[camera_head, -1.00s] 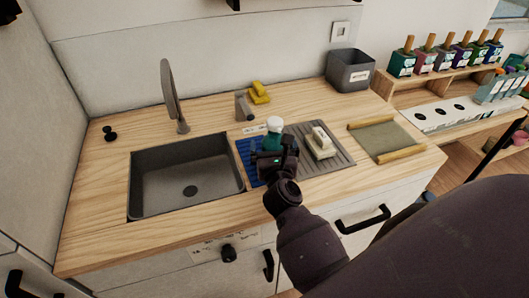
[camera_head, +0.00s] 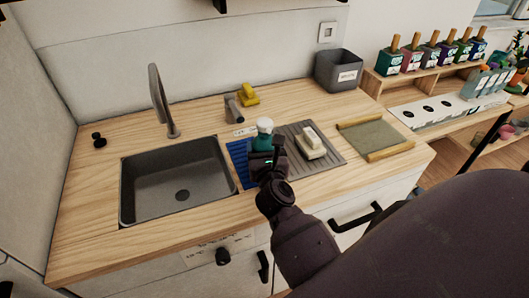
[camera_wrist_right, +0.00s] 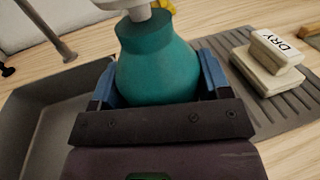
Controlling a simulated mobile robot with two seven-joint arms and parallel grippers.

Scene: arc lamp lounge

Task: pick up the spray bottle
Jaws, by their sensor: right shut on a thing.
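The spray bottle is teal with a white top (camera_head: 264,130). It stands upright over the blue mat (camera_head: 238,163) between the sink and the grey drying mat. My right gripper (camera_head: 265,158) is shut on the spray bottle, with blue fingers on either side of its body. In the right wrist view the teal body (camera_wrist_right: 157,62) fills the space between the fingers, and its top is cut off by the frame. The bottle's base is hidden behind my gripper, so I cannot tell whether it touches the mat. My left gripper is not in view.
The sink (camera_head: 178,182) lies to the left with its tap (camera_head: 163,100) behind. A pale block (camera_head: 310,143) sits on the grey ribbed mat (camera_head: 330,152) at the right. A yellow item (camera_head: 248,95), a grey bin (camera_head: 338,70) and a green tray (camera_head: 375,136) stand farther off.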

